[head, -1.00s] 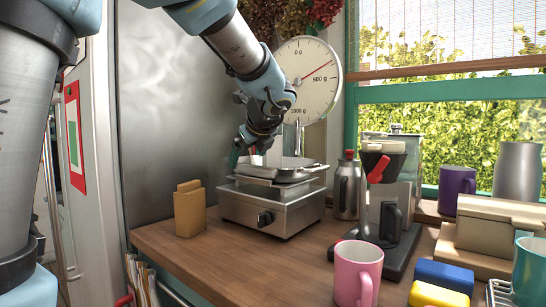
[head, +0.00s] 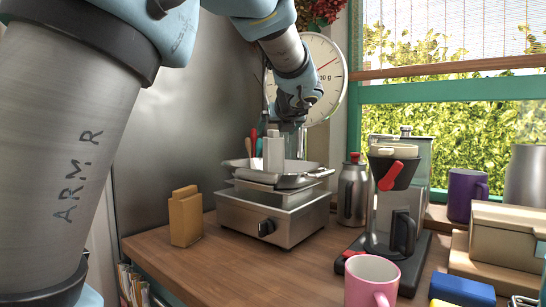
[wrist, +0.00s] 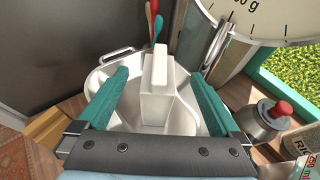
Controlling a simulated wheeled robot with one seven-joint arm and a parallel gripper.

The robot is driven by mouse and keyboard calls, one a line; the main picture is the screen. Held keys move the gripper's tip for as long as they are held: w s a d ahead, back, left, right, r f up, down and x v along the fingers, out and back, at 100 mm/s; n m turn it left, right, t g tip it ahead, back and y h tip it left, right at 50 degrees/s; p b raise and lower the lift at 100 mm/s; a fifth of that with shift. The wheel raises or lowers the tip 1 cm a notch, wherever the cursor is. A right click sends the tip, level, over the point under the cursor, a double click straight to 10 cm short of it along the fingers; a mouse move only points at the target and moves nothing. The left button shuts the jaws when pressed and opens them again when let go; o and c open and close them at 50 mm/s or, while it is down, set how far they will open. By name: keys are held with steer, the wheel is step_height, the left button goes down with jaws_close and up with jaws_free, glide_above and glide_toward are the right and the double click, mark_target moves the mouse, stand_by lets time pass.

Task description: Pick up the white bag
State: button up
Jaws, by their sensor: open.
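The white bag (head: 273,152) stands upright in the metal pan (head: 312,175) on top of the scale in the head view. It is a pale block with a narrower top. In the wrist view the white bag (wrist: 156,95) shows between my two teal fingers, with a gap on each side. My gripper (wrist: 160,80) is open and empty, and the fingers do not appear to touch the bag. In the head view my gripper (head: 288,128) is above the pan, close to the bag; its fingertips are hard to make out.
The steel scale base (head: 268,215) stands on the wooden counter, with a round dial (head: 328,75) behind. A tan block (head: 185,216) is to the left. A steel flask (head: 352,190), a coffee maker (head: 395,205) and a pink mug (head: 370,280) are to the right.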

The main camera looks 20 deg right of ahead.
steer(key=p+x, duration=0.1)
steer(key=x, duration=0.4)
steer(key=shift+s+f, duration=0.1)
steer(key=shift+c, duration=0.2)
steer(key=shift+a, duration=0.1)
jaws_close()
stand_by(0.4)
